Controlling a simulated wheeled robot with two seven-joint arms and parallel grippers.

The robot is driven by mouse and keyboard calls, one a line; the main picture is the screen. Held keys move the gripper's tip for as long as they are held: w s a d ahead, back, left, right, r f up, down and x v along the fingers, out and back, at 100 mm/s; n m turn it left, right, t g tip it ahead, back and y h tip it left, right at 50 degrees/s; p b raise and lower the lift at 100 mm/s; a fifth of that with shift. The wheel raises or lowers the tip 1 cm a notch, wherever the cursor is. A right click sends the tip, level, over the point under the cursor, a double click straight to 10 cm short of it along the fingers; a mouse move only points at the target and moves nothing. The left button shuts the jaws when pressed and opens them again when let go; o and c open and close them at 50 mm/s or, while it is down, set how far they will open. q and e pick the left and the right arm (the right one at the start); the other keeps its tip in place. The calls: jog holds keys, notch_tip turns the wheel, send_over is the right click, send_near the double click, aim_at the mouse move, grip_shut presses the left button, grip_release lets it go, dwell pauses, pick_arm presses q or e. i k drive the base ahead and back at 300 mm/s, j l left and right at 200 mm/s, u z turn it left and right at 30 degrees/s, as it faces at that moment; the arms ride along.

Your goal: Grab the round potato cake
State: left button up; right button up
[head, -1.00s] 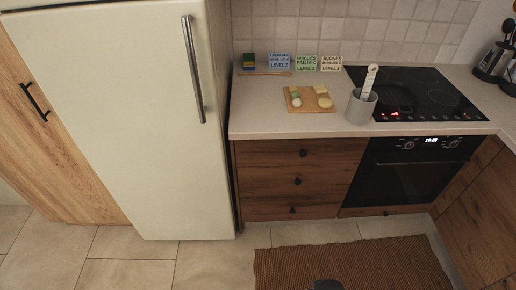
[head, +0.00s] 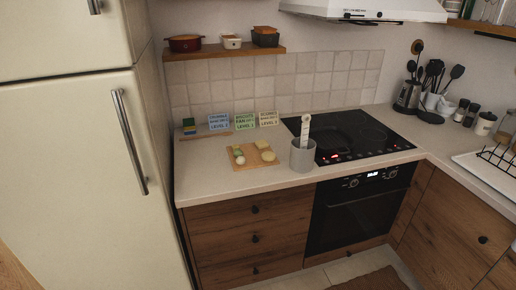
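A small wooden board (head: 252,163) lies on the counter left of the hob, with several small food pieces on it. A round, flat, pale-yellow piece (head: 268,156) at its right front looks like the round potato cake. A squarer yellow piece (head: 261,144) lies behind it. A whitish round piece (head: 239,160) and a greenish piece (head: 238,152) lie on the left of the board. The pieces are too small to identify for certain. Neither of my grippers is in view.
A grey pot with a light utensil (head: 303,156) stands right of the board, by the black hob (head: 345,136). The fridge (head: 90,160) is at left. The counter front (head: 225,184) is clear.

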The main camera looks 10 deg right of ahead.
aim_at(268, 156)
jog(key=l, duration=0.45)
jog(key=i+l+z, duration=0.1)
jog(key=l, duration=0.35)
jog(key=i+l+z, duration=0.1)
jog(key=l, duration=0.35)
jog(key=i+l, duration=0.15)
jog(key=l, duration=0.25)
